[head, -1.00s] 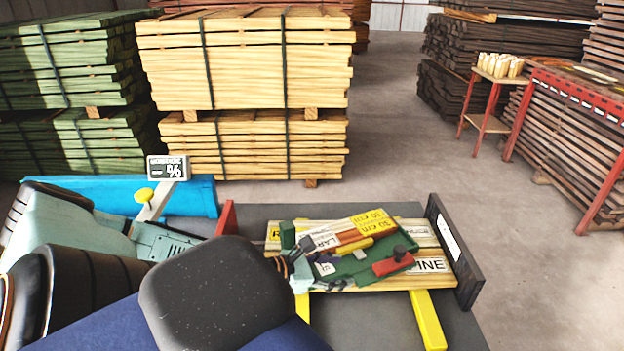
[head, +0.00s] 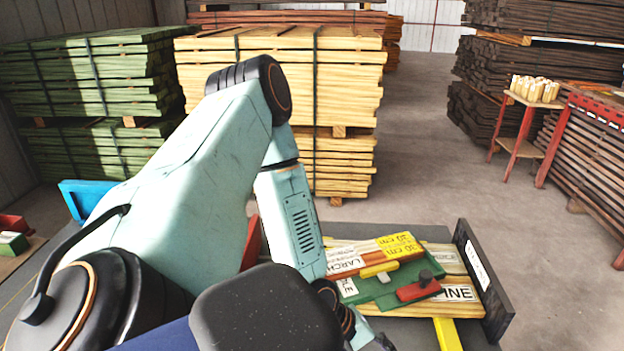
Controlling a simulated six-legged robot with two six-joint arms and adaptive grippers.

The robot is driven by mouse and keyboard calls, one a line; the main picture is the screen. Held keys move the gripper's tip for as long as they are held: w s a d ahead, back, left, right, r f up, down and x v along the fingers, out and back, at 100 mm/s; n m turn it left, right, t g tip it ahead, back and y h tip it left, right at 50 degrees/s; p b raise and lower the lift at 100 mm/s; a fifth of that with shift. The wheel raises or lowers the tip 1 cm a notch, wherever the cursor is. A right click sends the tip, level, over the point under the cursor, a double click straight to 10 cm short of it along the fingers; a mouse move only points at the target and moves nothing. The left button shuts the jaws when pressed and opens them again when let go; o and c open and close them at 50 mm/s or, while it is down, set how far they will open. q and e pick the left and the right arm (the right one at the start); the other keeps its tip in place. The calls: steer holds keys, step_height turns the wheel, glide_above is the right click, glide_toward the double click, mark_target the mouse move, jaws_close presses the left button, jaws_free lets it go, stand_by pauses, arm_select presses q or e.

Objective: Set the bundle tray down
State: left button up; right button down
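The bundle tray (head: 374,301) is a green flat piece carrying a red block (head: 419,290), a yellow strip (head: 379,269) and an orange strip. It lies over pale labelled boards (head: 447,261) on the grey table. One of my arms crosses the head view from the lower left, and its wrist bends down in front of the tray's left end. That end is partly hidden. I cannot make out either gripper's fingers; a dark rounded part of mine covers the lower middle.
A dark upright board (head: 484,283) with a white label stands at the right end of the boards. A yellow bar (head: 447,334) sticks out below. A blue bin edge (head: 84,197) is at left. Lumber stacks (head: 345,85) stand behind; open floor lies to the right.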

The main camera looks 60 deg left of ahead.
arm_select(q)
steer(key=s+d+f+m+g, duration=0.1)
steer(key=s+m, duration=0.1)
steer(key=s+d+f+m+g+y, duration=0.1)
steer(key=s+m, duration=0.1)
steer(key=s+d+f+m, duration=0.1)
steer(key=s+m, duration=0.1)
steer(key=s, duration=0.1)
steer(key=shift+s+d+g, duration=0.1)
steer(key=shift+g, duration=0.3)
steer(key=s+f+m+g+y, duration=0.1)
steer(key=s+m+g+y, duration=0.1)
steer(key=s+m, duration=0.6)
steer(key=shift+s+f+y, duration=0.4)
steer(key=shift+s+y, duration=0.2)
steer(key=shift+s, duration=0.2)
steer(key=shift+d, duration=0.1)
